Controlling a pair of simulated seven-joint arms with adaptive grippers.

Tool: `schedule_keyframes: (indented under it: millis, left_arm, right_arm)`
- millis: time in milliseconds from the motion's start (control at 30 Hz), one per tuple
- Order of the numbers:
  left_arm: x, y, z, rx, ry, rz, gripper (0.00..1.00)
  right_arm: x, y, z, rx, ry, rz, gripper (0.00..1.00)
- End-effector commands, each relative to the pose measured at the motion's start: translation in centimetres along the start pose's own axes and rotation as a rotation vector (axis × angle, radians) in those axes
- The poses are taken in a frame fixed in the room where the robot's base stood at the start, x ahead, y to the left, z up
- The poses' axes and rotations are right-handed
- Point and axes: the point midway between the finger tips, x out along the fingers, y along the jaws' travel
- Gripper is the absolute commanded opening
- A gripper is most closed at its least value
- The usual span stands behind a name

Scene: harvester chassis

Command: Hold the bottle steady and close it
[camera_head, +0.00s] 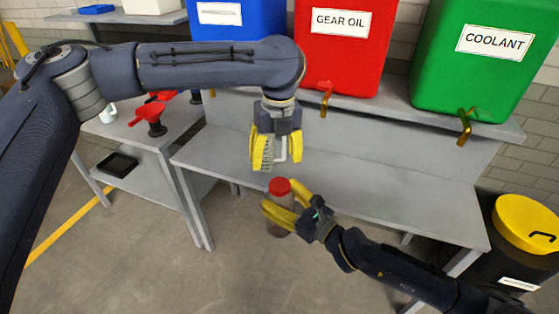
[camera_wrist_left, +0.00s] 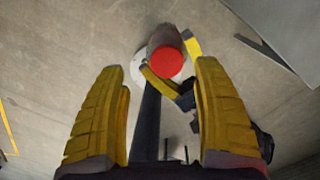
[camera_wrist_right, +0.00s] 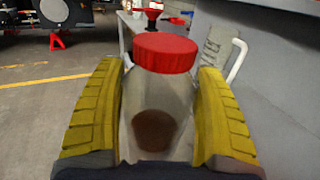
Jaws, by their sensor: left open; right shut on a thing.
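The bottle (camera_head: 277,230) is clear with some brown content and a red cap (camera_head: 279,186) on its top. My right gripper (camera_head: 280,212) is shut around the bottle's body and holds it upright in front of the bench edge. In the right wrist view the bottle (camera_wrist_right: 157,110) stands between the yellow fingers, with the red cap (camera_wrist_right: 165,53) above them. My left gripper (camera_head: 275,160) is open and empty, pointing down above the cap. In the left wrist view the red cap (camera_wrist_left: 167,62) lies beyond the open fingertips. Whether the cap is seated tight cannot be told.
The grey bench (camera_head: 350,190) runs behind the bottle. Blue, red (camera_head: 345,50) and green (camera_head: 488,60) containers stand on the shelf above, with brass taps (camera_head: 465,127) jutting forward. Red funnels (camera_head: 150,112) sit on a left table. A yellow-lidded drum (camera_head: 525,222) stands at right.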

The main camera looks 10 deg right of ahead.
Motion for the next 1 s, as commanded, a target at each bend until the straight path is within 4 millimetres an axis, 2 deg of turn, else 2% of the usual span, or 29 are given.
schedule_keyframes:
  millis: [400, 600, 800, 1000]
  left_arm:
    - [0.0, -0.1, -0.6, -0.709, 0.034, 0.002, 0.68]
    - [0.3, -0.3, -1.0, -1.001, 0.059, 0.009, 0.68]
    - [0.3, -0.6, -1.2, -1.201, 0.076, 0.012, 0.68]
    - [0.3, -0.7, -1.3, -1.299, 0.082, 0.015, 0.68]
  right_arm:
    - [0.0, 0.0, 0.1, -0.001, -0.002, 0.0, 0.0]
    - [0.0, 0.0, 0.1, -0.001, -0.002, 0.0, 0.0]
    - [0.0, 0.0, 0.1, -0.001, -0.002, 0.0, 0.0]
    - [0.0, 0.0, 0.1, -0.001, -0.002, 0.0, 0.0]
